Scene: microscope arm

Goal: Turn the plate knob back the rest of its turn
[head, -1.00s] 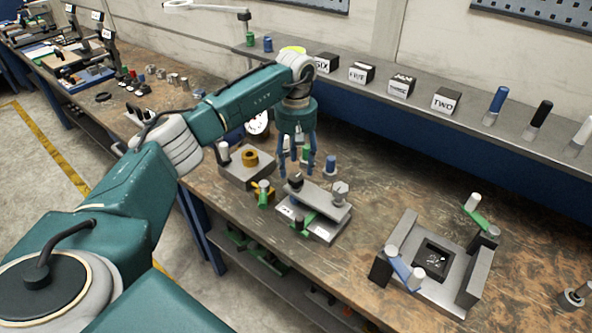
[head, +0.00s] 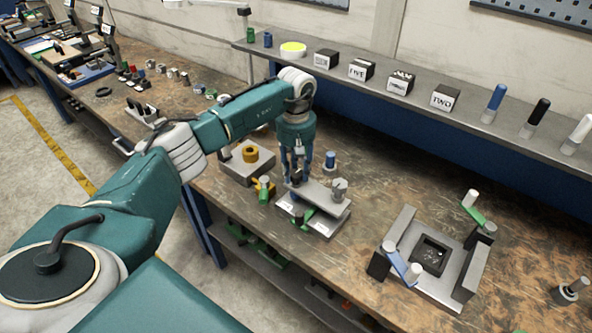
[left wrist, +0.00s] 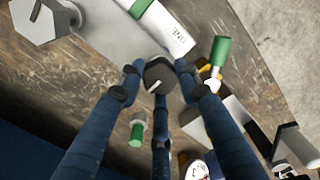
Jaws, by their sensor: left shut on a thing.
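The plate knob (left wrist: 158,74) is a round black knob with a white mark on top. It stands at the left end of the grey plate assembly (head: 322,192) on the bench. My left gripper (head: 297,176) reaches down over this end from above. In the left wrist view its three blue fingers (left wrist: 158,80) close around the knob, with their tips against its sides. In the head view the fingers largely hide the knob. A silver post (head: 339,188) stands at the plate's other end. My right gripper is not in view.
A green handle (head: 309,214) sits at the plate's front. A block with a brass ring (head: 250,155) is to the left, with a green-and-yellow clamp near it. A blue-capped post (head: 330,160) stands behind. A grey fixture (head: 405,225) is to the right; bench between is clear.

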